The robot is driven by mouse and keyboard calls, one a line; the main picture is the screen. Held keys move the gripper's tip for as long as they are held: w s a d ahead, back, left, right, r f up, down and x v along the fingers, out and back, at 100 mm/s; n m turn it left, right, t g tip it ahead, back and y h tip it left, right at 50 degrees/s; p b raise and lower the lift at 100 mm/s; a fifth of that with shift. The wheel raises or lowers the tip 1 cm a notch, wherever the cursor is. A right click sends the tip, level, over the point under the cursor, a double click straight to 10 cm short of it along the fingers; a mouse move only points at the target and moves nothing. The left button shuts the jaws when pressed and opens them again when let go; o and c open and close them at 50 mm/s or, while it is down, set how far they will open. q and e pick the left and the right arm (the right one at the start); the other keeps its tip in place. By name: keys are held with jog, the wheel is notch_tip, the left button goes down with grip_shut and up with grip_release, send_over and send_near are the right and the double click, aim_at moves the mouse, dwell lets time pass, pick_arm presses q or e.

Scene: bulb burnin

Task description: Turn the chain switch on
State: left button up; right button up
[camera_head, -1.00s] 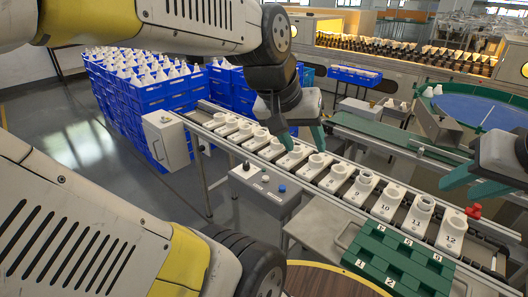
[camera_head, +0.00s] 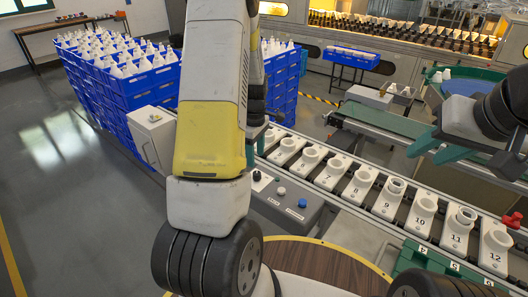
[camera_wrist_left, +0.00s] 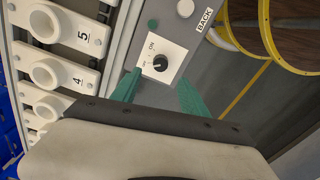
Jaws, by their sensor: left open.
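The chain switch (camera_wrist_left: 160,63) is a black rotary knob on a white plate marked ON, seen in the left wrist view. In the head view the knob (camera_head: 257,176) sits at the left end of a grey control box (camera_head: 322,212). My left gripper (camera_wrist_left: 160,77) is open, with its green fingers spread to either side of the knob. Whether they touch it cannot be told. In the head view my left gripper (camera_head: 255,145) is mostly hidden behind my arm. The knob's exact pointing is too small to read. My right gripper (camera_head: 438,150) is open and empty over the conveyor's far side.
A conveyor of numbered white sockets (camera_head: 362,186) runs behind the control box. The box also carries a white button (camera_head: 281,190) and a blue button (camera_head: 302,203). Blue crates (camera_head: 125,95) of bulbs stand at the left. A green numbered block (camera_head: 412,258) lies at the front right.

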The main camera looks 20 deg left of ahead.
aim_at(256, 173)
pick_arm(q)
notch_tip(256, 173, down, 8)
jog(key=shift+r, duration=0.15)
dwell(0.3)
grip_shut()
